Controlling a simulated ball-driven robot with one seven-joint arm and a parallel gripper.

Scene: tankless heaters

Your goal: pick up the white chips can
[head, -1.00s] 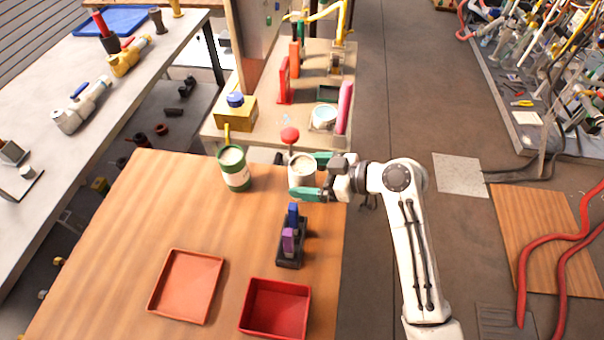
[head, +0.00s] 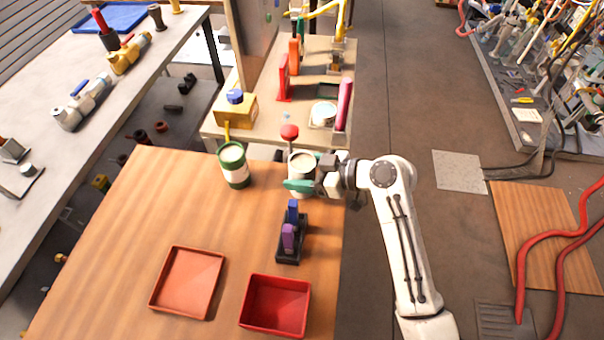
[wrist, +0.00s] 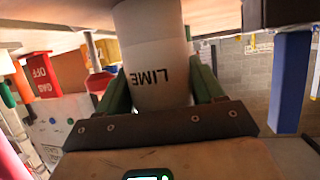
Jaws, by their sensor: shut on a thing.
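The white chips can (head: 301,166) is upright near the right edge of the wooden table. In the wrist view the white can (wrist: 158,55) shows large dark letters reading LIME. My gripper (head: 299,174) reaches it from the right and is shut on its sides. One green finger crosses the can's near side in the head view; the far finger is mostly hidden. In the wrist view both green fingers of my gripper (wrist: 162,82) press on either side of the can.
A green can with a white label (head: 234,167) stands to the left. A dark holder with blue and purple items (head: 290,243) is in front. An orange tray (head: 187,281) and a red bin (head: 276,304) lie nearer.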

